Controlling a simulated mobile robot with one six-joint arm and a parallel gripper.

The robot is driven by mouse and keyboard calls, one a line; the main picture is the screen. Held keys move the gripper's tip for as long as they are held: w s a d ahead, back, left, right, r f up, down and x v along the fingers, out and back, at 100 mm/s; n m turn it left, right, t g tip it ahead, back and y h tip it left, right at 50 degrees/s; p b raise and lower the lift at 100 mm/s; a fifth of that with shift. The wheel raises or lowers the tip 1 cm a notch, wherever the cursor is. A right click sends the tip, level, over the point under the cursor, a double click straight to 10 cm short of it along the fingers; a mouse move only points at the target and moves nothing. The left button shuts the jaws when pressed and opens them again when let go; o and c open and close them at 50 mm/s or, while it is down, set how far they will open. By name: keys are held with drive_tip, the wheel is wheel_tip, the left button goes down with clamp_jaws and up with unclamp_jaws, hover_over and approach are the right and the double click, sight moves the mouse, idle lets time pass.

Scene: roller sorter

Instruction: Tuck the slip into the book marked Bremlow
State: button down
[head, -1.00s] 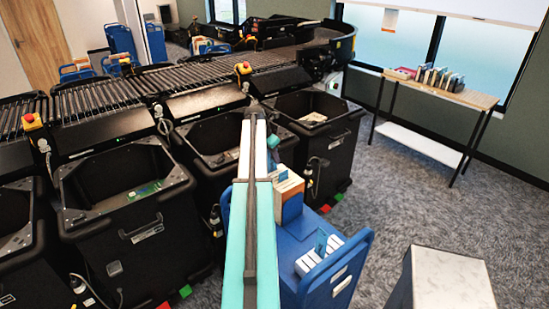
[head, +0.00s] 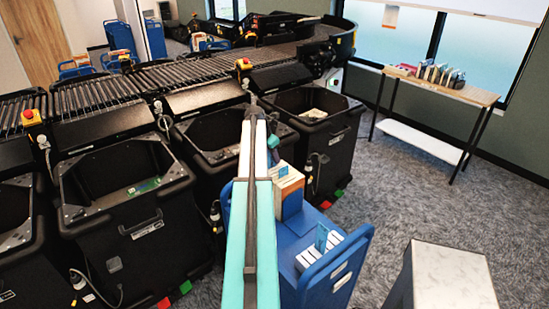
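On the blue cart (head: 343,285), a group of books (head: 289,185) stands at the far end with a blue slip (head: 283,169) sticking up. White books or paper blocks (head: 307,258) sit at the near end, with another blue slip (head: 321,237) upright among them. More books (head: 440,77) stand on the side table. No title can be read, so I cannot tell which book is marked Bremlow. My teal and white arm reaches forward over the cart's left side. My gripper's fingers do not show, and I cannot see whether they hold anything.
Black bins (head: 127,195) line the roller conveyor (head: 190,72) at left and behind the cart. A side table (head: 470,97) stands at back right. A white-topped stand (head: 452,278) is at lower right. Carpet between them is clear.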

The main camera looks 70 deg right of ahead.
drive_tip(key=shift+f, duration=0.55)
drive_tip(key=c, duration=2)
unclamp_jaws()
drive_tip(key=shift+r, duration=0.1)
drive_tip(key=b+v, duration=0.5)
drive_tip(key=v, duration=0.8)
drive_tip(key=shift+a+r, duration=0.1)
drive_tip(key=shift+r, duration=0.2)
drive_tip(key=shift+r, duration=0.1)
wheel_tip(320, 180, up, 9)
drive_tip(key=p, duration=0.6)
drive_tip(key=shift+p, duration=0.4)
drive_tip(key=shift+w, duration=0.1)
